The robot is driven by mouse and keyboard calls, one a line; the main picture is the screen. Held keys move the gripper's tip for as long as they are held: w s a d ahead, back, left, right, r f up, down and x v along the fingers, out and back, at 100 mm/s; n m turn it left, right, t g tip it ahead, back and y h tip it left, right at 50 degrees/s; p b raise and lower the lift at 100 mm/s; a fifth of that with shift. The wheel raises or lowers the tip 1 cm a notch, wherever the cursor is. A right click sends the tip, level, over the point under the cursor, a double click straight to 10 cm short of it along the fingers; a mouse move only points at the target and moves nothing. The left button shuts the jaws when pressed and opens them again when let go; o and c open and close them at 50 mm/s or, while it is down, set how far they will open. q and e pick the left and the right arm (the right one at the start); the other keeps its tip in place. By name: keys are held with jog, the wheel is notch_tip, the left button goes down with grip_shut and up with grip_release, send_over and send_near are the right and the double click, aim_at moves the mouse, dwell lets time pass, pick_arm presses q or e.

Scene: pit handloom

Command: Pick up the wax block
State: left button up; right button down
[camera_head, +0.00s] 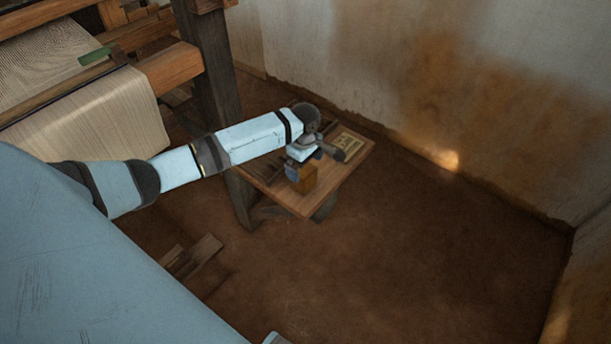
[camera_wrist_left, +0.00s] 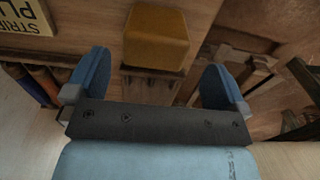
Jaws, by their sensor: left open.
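The wax block (camera_wrist_left: 156,38) is an orange-brown block. In the left wrist view it lies beyond and between the two blue fingers of my left gripper (camera_wrist_left: 155,80), which is open and empty. In the head view the wax block (camera_head: 306,180) stands near the front edge of a small wooden table, and my left gripper (camera_head: 304,163) is right over it, partly hiding it. I cannot tell whether the fingers touch it. My right gripper is not clearly seen.
The small wooden table (camera_head: 330,188) stands by the loom post (camera_head: 210,65). Book-like items (camera_wrist_left: 42,82) show at left. The floor (camera_head: 420,250) right of the table is clear.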

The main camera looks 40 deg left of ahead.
aim_at(306, 170)
pick_arm(q)
jog(key=f, duration=0.4)
jog(key=shift+w+a+f, duration=0.1)
jog(key=shift+w+f, duration=0.15)
jog(key=shift+c, duration=0.5)
jog(key=c, duration=1)
jog(key=shift+o, duration=0.2)
notch_tip(306, 170, up, 10)
jog(key=shift+r, duration=0.1)
